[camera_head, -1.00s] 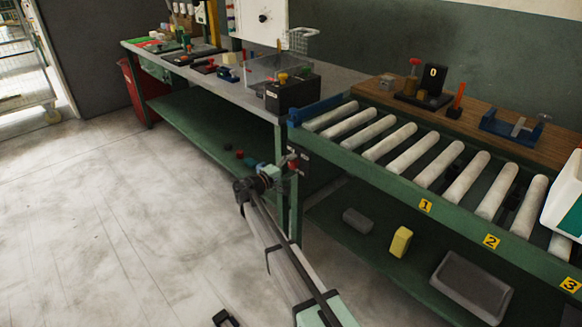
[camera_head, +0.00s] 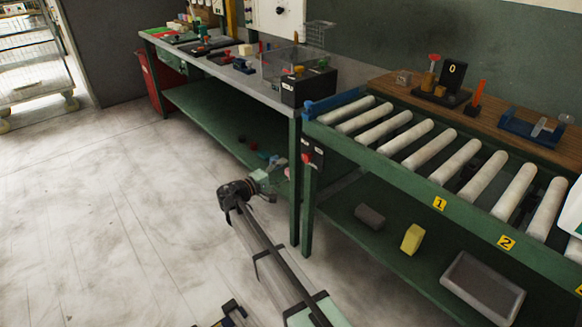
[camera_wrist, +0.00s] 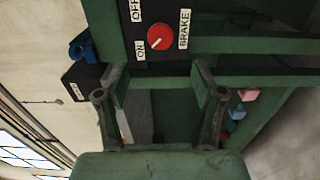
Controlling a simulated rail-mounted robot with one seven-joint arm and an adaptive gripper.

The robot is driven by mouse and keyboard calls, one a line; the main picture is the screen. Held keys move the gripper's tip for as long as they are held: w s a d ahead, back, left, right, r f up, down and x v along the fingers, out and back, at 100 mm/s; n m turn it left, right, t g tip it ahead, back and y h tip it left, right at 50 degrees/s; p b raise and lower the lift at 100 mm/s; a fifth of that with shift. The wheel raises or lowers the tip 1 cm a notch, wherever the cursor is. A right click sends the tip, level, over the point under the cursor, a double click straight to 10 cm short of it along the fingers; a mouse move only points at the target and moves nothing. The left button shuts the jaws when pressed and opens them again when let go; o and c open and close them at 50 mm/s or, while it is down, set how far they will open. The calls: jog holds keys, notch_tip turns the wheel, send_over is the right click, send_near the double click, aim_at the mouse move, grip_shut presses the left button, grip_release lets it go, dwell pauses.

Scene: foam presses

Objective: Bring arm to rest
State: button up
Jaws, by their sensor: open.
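My gripper (camera_wrist: 161,78) is open and empty; its two fingers stand apart in the wrist view. In the head view my gripper (camera_head: 277,172) is low in front of the table legs, left of the switch box. A red brake knob (camera_wrist: 160,37) on a black plate lies just beyond the fingertips in the wrist view, with ON, OFF and BRAKE labels. Its white mark points towards ON. The same red knob (camera_head: 307,158) shows on the conveyor's end post in the head view, apart from my gripper.
The roller conveyor (camera_head: 430,190) runs to the right, with a lower shelf holding a yellow block (camera_head: 412,238) and a grey tray (camera_head: 482,288). A green-legged workbench (camera_head: 215,105) stands behind. The floor (camera_head: 110,220) on the left is clear.

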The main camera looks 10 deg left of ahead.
jog(key=shift+s+a, duration=0.35)
jog(key=shift+s, duration=0.05)
jog(key=s+d+f+m+g+y, duration=0.15)
jog(key=s+d+f+g, duration=0.25)
jog(key=s+d+f, duration=0.45)
jog(key=s+d+f+g+y, duration=0.2)
jog(key=s+d+f+g, duration=0.3)
jog(key=f, duration=0.7)
jog(key=s+d+f+m+g+y, duration=0.1)
jog(key=s+d+f+g+y, duration=0.1)
jog(key=s+d+f, duration=0.6)
jog(key=s+d+f+m+g+y, duration=0.25)
jog(key=s+d+f, duration=0.2)
jog(key=s, duration=0.85)
jog(key=s+d+f+m+g+y, duration=0.25)
jog(key=s+d+f+g, duration=0.2)
jog(key=s, duration=0.85)
jog(key=s+d+f+m+g+y, duration=0.25)
jog(key=s+d+f, duration=0.2)
jog(key=s, duration=0.95)
notch_tip(320, 180, up, 14)
jog(key=w+h+p, duration=0.1)
jog(key=p, duration=1.3)
jog(key=shift+a+f+p, duration=0.15)
jog(key=shift+a+p, duration=0.2)
jog(key=shift+w, duration=0.1)
